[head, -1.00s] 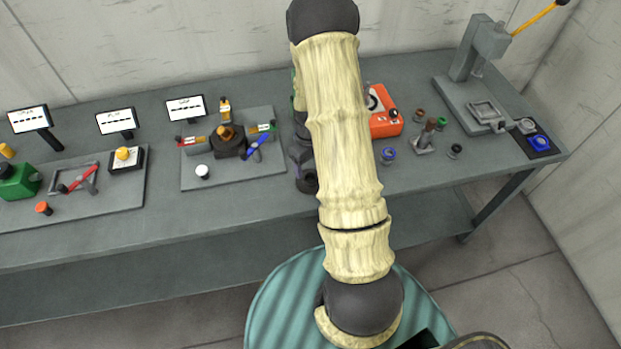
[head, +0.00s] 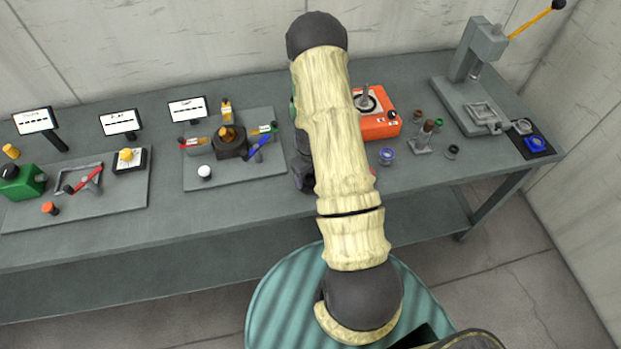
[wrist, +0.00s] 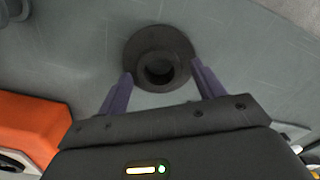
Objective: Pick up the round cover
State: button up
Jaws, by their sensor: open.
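A dark round piece with a wide flange and a raised ring around a hollow centre, which looks like the round cover (wrist: 158,44), lies on the grey bench in the wrist view. My gripper (wrist: 161,68) is open, with one purple finger on each side of the cover's near part. The fingertips overlap the cover's edge in the picture; I cannot tell whether they touch it. In the head view my arm hides the cover, and most of my gripper is hidden too.
An orange box (head: 375,124) with a lever stands right of my arm and shows at left in the wrist view (wrist: 35,125). A plate with a dark hub and small levers (head: 215,170) lies to the left. A lever press (head: 470,85) stands far right.

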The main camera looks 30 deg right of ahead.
jog(key=shift+f, duration=0.2)
dwell(0.4)
jog(key=c, duration=1.3)
notch_tip(320, 180, up, 10)
jog(key=b, duration=0.3)
jog(key=shift+w, duration=0.1)
